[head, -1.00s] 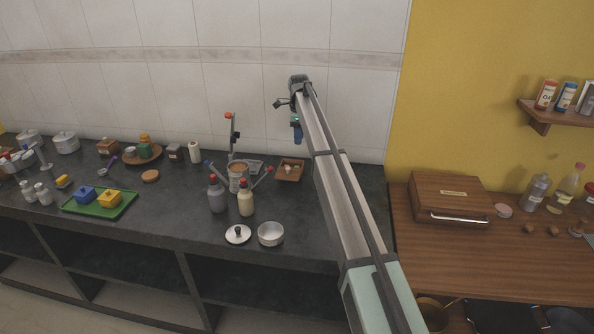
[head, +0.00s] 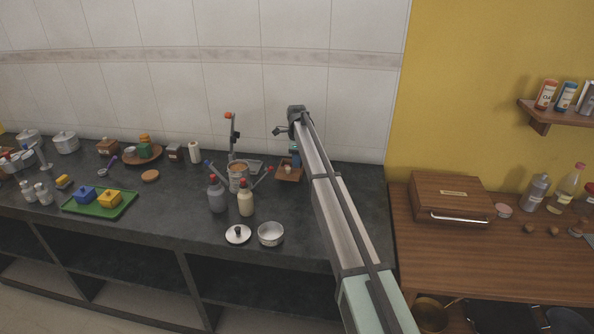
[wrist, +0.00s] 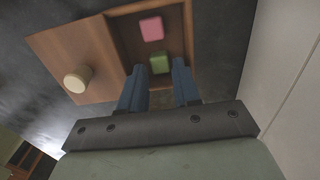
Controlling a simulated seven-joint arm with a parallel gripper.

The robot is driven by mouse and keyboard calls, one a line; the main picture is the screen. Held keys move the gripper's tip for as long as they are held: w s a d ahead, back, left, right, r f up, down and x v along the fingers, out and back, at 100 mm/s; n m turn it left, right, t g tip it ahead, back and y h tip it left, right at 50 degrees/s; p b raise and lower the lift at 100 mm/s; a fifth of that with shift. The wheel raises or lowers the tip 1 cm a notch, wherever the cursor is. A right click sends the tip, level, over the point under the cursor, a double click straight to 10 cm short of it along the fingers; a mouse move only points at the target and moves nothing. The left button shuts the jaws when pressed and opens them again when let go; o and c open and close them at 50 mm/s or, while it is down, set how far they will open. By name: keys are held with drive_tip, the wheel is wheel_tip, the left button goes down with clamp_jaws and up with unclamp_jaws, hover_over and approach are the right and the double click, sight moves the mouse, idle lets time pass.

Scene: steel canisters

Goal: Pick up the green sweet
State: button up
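The green sweet (wrist: 160,62) lies in the open compartment of a small wooden box (wrist: 187,28), beside a pink sweet (wrist: 151,29). My gripper (wrist: 160,70) is open, its two blue fingers pointing into the compartment. The green sweet shows in the gap between the fingertips, and nothing is gripped. In the head view my gripper (head: 295,153) is low over the wooden box (head: 289,176); the sweets cannot be made out there. Whether the fingertips are level with the sweet is unclear.
A brown panel with a cream knob (wrist: 77,80) adjoins the compartment. The tiled wall is close behind.

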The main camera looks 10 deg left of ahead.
wheel_tip(320, 180, down, 2)
drive_tip(key=shift+c, duration=0.2)
clamp_jaws()
drive_tip(key=shift+r, duration=0.15)
